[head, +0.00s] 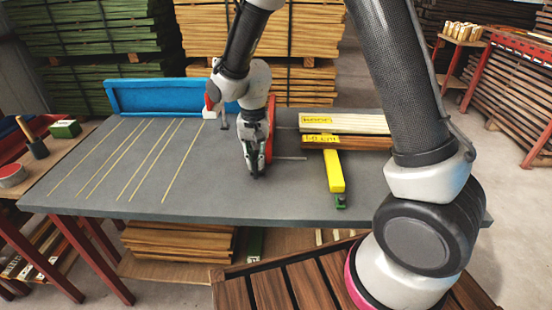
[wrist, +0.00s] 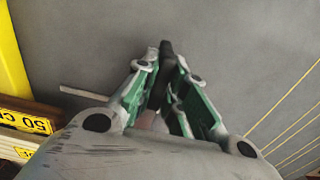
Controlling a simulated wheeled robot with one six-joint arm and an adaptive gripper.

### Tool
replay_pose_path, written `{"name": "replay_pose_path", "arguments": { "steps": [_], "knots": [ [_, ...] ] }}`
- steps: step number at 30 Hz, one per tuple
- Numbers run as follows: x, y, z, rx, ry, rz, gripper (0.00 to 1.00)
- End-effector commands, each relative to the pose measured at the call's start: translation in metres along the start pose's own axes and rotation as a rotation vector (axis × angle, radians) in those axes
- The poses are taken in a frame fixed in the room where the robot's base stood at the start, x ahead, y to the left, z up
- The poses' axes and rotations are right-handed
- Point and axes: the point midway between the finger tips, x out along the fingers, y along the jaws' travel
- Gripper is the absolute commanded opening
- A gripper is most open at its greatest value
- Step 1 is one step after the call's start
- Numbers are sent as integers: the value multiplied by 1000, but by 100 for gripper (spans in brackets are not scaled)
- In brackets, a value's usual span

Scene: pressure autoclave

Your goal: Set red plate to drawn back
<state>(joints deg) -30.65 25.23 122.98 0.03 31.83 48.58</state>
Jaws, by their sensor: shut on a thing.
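The red plate (head: 270,128) shows as a narrow upright red strip just right of my gripper, partly hidden by it. My gripper (head: 254,172) points down at the middle of the grey table in the head view, its fingers close together. In the wrist view my gripper (wrist: 165,55) has its green-sided fingers drawn together at dark tips. The contact with the plate is hidden there, and the plate cannot be made out clearly.
The grey table (head: 110,190) has thin yellow lines on the left and a blue board (head: 170,95) at its back edge. Labelled wooden planks (head: 345,124) and a yellow bar (head: 334,170) lie to the right. A small red-and-white item (head: 209,112) stands behind my gripper.

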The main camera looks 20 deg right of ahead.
Motion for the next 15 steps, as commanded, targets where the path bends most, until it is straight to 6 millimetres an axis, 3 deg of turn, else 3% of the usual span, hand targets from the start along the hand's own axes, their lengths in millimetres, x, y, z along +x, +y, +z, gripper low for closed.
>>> {"name": "replay_pose_path", "arguments": {
  "steps": [3, 12, 13, 15],
  "knots": [
    [0, -12, 0, -1, 2, -2, 0],
    [-1, -15, 0, 1, 4, -6, 0],
    [-1, -15, -1, 0, 4, -6, 16],
    [-1, -15, -1, 1, 5, -7, 29]
  ]
}}
